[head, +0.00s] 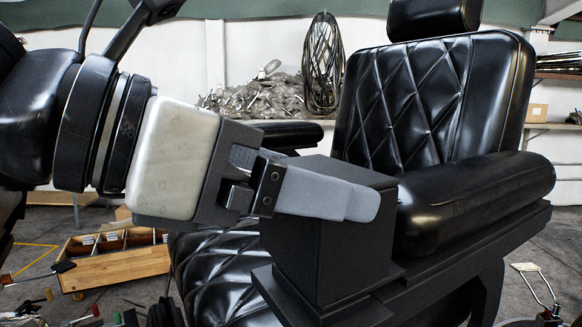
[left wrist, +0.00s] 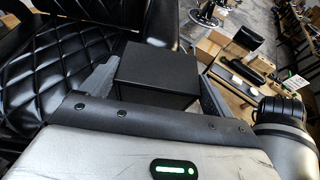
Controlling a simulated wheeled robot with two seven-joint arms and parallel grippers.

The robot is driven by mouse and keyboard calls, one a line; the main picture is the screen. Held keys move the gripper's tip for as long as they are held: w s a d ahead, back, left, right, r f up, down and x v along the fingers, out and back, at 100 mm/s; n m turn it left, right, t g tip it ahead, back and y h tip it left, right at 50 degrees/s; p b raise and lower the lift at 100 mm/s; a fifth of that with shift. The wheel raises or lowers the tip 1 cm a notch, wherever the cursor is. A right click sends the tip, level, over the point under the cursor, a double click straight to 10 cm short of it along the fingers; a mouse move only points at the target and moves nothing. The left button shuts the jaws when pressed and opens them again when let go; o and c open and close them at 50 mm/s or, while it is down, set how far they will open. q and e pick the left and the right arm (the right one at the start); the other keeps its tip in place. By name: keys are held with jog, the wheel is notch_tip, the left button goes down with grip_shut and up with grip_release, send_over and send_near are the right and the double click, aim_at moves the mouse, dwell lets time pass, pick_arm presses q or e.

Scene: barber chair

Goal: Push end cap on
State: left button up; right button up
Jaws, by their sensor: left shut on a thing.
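The end cap (head: 345,245) is a black, square-sided block at the front end of the barber chair's near armrest (head: 475,195). It looks in line with the armrest pad and close against it; I cannot tell whether a gap remains between them. My left gripper (head: 352,192) is shut on the end cap, with one grey finger across its near upper side. The other finger is hidden in the head view. In the left wrist view the end cap (left wrist: 157,72) sits between both grey fingers of the gripper (left wrist: 160,66). My right gripper is not in view.
The chair's quilted backrest (head: 430,95) rises behind the armrest, and its seat (head: 225,275) lies below my left gripper. The far armrest (head: 285,133) is beyond. A wooden tray (head: 120,265) and scattered tools lie on the floor at left.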

pick_arm(q)
jog(key=shift+f+b, duration=0.8)
jog(key=shift+f, duration=0.65)
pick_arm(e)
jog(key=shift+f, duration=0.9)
pick_arm(q)
jog(key=o, duration=0.9)
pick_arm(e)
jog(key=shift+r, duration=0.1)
pick_arm(q)
jog(key=v, duration=1.6)
jog(key=shift+r+b, duration=0.1)
jog(key=shift+b, duration=0.25)
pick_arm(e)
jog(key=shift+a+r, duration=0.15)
pick_arm(q)
jog(key=shift+d, duration=0.1)
